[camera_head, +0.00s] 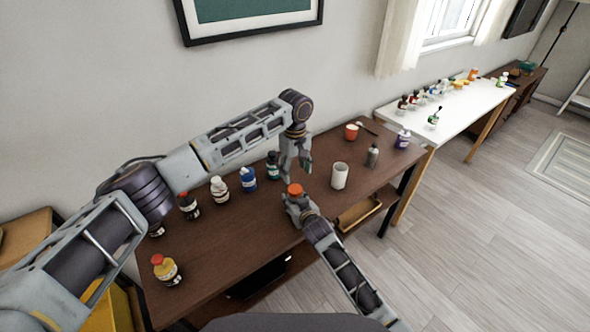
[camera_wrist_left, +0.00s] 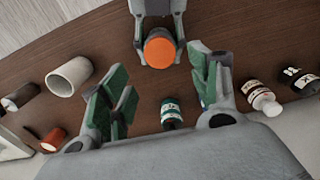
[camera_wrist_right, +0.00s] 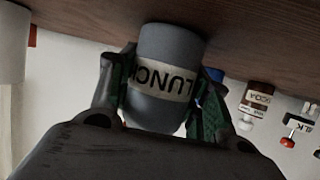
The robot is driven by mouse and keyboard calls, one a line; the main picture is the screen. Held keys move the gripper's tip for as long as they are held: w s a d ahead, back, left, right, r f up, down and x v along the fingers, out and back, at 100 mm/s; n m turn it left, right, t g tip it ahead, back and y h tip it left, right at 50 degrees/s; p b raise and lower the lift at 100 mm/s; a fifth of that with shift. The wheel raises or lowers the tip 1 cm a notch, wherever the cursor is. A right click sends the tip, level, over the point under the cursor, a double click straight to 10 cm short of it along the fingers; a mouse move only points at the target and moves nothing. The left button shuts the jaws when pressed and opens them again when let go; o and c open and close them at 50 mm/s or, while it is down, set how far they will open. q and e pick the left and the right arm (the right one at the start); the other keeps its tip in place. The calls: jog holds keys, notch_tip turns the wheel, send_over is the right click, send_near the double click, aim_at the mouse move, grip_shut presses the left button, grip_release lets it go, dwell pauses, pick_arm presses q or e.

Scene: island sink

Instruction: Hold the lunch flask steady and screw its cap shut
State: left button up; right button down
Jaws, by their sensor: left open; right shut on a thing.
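The lunch flask (camera_wrist_right: 172,52) is grey with a pale label reading "LUNC"; in the right wrist view it stands against the table. My right gripper (camera_head: 296,203) is shut around its body, one finger on each side. The orange cap (camera_head: 295,189) sits on top of the flask and shows round from above in the left wrist view (camera_wrist_left: 159,49). How tightly the cap sits cannot be told. My left gripper (camera_head: 296,174) is open and empty, pointing down just above the cap. In the left wrist view its spread fingers (camera_wrist_left: 164,85) are below the cap, apart from it.
The brown table (camera_head: 225,250) holds a white cup (camera_head: 340,176), a grey bottle (camera_head: 373,156), an orange-red cup (camera_head: 352,132) and a purple-labelled bottle (camera_head: 402,139). Several bottles line the back left, including a blue one (camera_head: 248,179). A yellow bottle (camera_head: 166,270) stands front left.

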aim_at(295, 189)
dwell(0.6)
pick_arm(q)
jog(key=shift+f, duration=4)
